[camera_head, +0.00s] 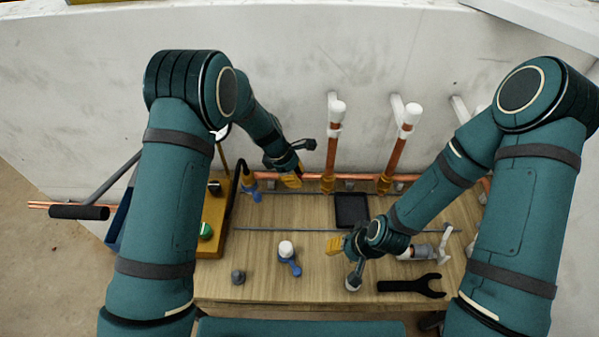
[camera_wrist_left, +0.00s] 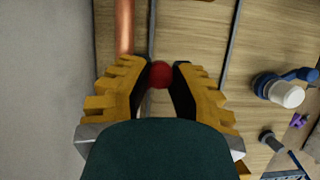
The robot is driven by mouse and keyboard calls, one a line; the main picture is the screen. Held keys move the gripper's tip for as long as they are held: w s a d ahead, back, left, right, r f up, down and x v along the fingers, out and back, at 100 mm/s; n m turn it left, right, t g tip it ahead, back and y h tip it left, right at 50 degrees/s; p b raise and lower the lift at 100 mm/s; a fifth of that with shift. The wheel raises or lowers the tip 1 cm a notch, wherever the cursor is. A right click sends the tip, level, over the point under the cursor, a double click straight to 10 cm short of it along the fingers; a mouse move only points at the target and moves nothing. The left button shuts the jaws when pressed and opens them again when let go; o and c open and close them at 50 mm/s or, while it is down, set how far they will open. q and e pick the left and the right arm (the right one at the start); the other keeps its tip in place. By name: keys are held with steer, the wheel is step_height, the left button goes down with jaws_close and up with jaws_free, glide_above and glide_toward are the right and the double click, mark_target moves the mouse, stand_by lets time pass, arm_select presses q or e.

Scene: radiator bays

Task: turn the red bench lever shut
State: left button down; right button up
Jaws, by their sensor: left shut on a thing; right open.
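The red end of the lever (camera_wrist_left: 160,75) shows in the left wrist view between the yellow fingers of my left gripper (camera_wrist_left: 158,82). The gripper is shut on it, with a dark pad on each side. Most of the lever is hidden below the fingers, and its angle cannot be told. In the head view my left gripper (camera_head: 289,177) is at the back of the wooden bench (camera_head: 262,262), near the copper pipe along the wall; the lever is hidden there. My right gripper (camera_head: 343,258) is open over the front middle of the bench, partly hidden by its own wrist.
A blue valve with a white cap (camera_head: 287,252) stands at the bench's front middle. A black open-ended wrench (camera_head: 410,286) lies at front right. A black tray (camera_head: 352,210) is behind my right gripper. Upright copper pipes (camera_head: 333,155) rise by the wall. A yellow-brown box (camera_head: 212,240) stands left.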

steer(key=shift+f, duration=0.3)
arm_select(q)
steer(key=shift+s+a+f+m+g+y+b, duration=0.1)
steer(key=shift+s+a+m+g+y+b, duration=0.3)
steer(key=shift+m, duration=0.95)
steer(key=shift+a+r+m+g+y, duration=0.1)
steer(key=shift+a+m+g, duration=0.55)
steer(key=shift+m, duration=0.75)
steer(key=shift+s+a+f+m+g+y+b, duration=0.1)
steer(key=shift+s+a+m+g+y+b, duration=0.2)
steer(key=shift+a+m, duration=0.75)
arm_select(e)
steer(key=shift+f, duration=0.4)
arm_select(q)
steer(key=shift+w+d+m, duration=0.1)
steer(key=shift+d+m, duration=0.2)
steer(key=shift+m, duration=0.1)
steer(key=c, duration=0.8)
jaws_free()
steer(key=shift+o, duration=0.2)
step_height(320, 180, up, 10)
